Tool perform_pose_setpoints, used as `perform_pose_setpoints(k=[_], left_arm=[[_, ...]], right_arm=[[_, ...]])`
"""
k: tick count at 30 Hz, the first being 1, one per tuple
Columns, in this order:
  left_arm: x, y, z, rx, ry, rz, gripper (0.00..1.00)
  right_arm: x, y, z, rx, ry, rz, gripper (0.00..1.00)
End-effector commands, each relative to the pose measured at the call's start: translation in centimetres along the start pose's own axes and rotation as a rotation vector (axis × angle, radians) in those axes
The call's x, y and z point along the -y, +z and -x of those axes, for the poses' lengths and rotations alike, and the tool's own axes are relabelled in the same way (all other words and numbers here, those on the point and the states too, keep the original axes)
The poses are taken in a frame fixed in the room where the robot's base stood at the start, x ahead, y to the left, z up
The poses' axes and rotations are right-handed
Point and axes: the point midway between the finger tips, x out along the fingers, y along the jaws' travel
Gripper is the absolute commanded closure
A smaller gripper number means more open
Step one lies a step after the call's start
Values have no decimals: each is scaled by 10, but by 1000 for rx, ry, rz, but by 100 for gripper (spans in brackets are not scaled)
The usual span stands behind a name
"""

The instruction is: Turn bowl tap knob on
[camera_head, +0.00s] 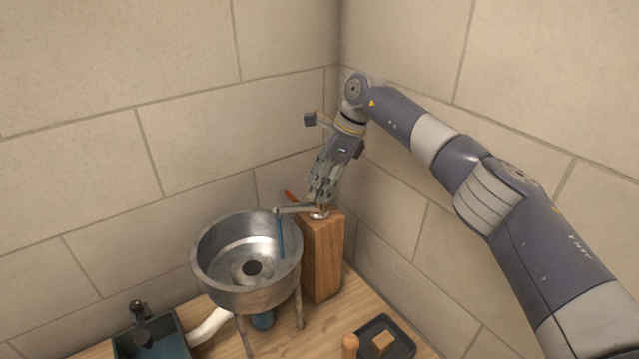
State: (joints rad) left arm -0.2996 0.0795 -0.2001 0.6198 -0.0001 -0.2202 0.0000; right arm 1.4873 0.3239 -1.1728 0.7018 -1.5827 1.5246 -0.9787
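The metal bowl (213,262) stands on legs at lower centre. Its tap (295,209) is mounted on an upright wooden block (322,262) to the right, with the spout reaching left over the bowl's rim. A thin blue strip (281,238) runs down from the spout's end into the bowl; I cannot tell whether it is water. A small red piece (290,196) shows just behind the tap. My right gripper (319,200) points down directly over the tap's base, at or almost at it. Its fingers hide the knob, and their opening is unclear. My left gripper is out of view.
Tiled walls meet in a corner close behind the block. A dark teal basin with a small black tap (140,311) stands at lower left, beside a white curved pipe (209,327). A dark tray (399,346) holding a tan block lies at lower right.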

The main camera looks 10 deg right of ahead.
Motion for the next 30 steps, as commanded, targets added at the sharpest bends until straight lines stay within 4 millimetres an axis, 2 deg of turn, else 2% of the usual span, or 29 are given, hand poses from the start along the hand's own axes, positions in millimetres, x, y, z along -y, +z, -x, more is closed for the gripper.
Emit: perform_pose_setpoints(k=[14, 17, 24, 30], left_arm=[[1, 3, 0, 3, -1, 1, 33], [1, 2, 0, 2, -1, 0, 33], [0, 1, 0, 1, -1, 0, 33], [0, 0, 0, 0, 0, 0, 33]], right_arm=[[0, 0, 5, 0, 0, -1, 40], [0, 0, 19, 0, -2, -1, 40], [1, 0, 70, 1, -3, -2, 40], [1, 0, 104, 1, -1, -3, 40]])
